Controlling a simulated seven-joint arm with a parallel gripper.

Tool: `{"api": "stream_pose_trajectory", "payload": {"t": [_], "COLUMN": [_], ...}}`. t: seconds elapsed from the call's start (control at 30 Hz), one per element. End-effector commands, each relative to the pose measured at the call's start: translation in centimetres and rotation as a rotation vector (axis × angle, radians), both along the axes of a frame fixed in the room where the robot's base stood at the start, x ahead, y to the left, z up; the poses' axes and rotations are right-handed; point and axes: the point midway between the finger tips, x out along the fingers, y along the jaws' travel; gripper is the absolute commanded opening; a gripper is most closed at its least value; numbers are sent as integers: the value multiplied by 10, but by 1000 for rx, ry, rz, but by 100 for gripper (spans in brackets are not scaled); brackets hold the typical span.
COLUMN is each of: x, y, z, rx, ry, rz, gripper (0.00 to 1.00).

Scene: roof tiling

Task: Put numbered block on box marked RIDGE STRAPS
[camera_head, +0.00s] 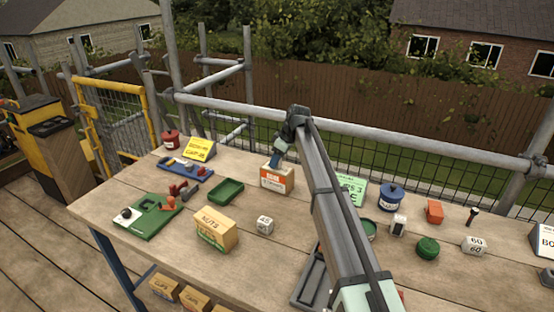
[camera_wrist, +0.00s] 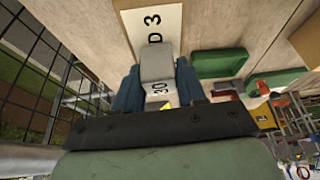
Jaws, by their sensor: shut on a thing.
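A cardboard box (camera_head: 270,181) with an orange and white label stands at the middle back of the bench; its small lettering seems to read RIDGE. My gripper (camera_head: 274,160) is low at this box's top. Whether the block touches the box I cannot tell, and the head view does not show the block clearly. Other white numbered blocks stand on the bench, one marked 45 (camera_head: 265,225) and one marked 60 (camera_head: 474,245).
A NUTS box (camera_head: 214,230), a green tray (camera_head: 226,191) and a green board (camera_head: 148,217) lie to the left. Scaffold rails run behind the bench.

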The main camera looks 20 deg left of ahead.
Motion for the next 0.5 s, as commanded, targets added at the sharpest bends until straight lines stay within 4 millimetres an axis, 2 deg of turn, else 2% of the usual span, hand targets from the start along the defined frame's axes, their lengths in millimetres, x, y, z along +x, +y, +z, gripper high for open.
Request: {"api": "stream_pose_trajectory", "payload": {"t": [0.27, 0.3, 0.5], "x": [0, 0, 0], "y": [0, 0, 0], "z": [-3, -3, -2], "rx": [0, 0, 0], "ry": [0, 0, 0], "rz": [0, 0, 0], "gripper": [10, 43, 62]}}
